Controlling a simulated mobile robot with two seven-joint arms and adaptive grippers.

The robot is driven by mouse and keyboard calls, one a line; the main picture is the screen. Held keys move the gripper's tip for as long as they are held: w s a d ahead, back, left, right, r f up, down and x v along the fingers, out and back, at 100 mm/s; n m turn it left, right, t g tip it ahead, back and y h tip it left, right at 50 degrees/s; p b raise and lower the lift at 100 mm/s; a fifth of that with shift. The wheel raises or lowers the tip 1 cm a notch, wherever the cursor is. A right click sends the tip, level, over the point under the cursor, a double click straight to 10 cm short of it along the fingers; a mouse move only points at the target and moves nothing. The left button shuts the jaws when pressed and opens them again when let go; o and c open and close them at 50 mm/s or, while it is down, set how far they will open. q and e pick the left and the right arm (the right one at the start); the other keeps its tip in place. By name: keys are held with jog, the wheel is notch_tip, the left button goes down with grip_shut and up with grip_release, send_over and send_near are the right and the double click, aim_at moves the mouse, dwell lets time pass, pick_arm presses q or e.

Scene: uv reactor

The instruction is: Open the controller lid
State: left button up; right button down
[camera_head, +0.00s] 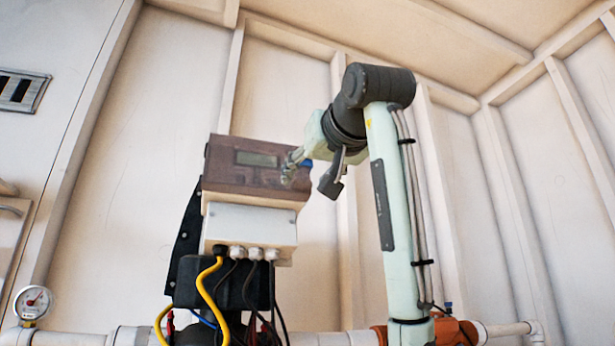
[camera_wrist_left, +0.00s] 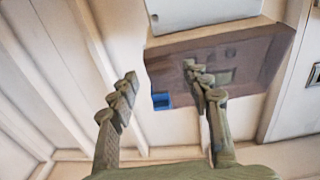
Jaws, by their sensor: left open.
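The controller is a pale grey box (camera_head: 250,222) with a dark brown see-through lid (camera_head: 222,163) over a small display. The lid looks shut. In the left wrist view the controller appears upside down, with the brown lid (camera_wrist_left: 262,48) and the blue tab (camera_wrist_left: 161,100). My left gripper (camera_head: 293,165) is at the lid's right end. In the left wrist view its fingers (camera_wrist_left: 160,76) are apart and empty; one overlaps the lid's face, the other is beyond its edge. The blue tab shows between them. Contact cannot be told.
Yellow, black and other cables (camera_head: 208,290) hang below the controller. A pipe (camera_head: 85,338) runs along the bottom, with a round gauge (camera_head: 32,303) at the left. A panelled wall stands behind.

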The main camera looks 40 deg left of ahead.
pick_arm(q)
jog(key=shift+w+a, duration=0.2)
jog(key=shift+a, duration=0.2)
grip_shut()
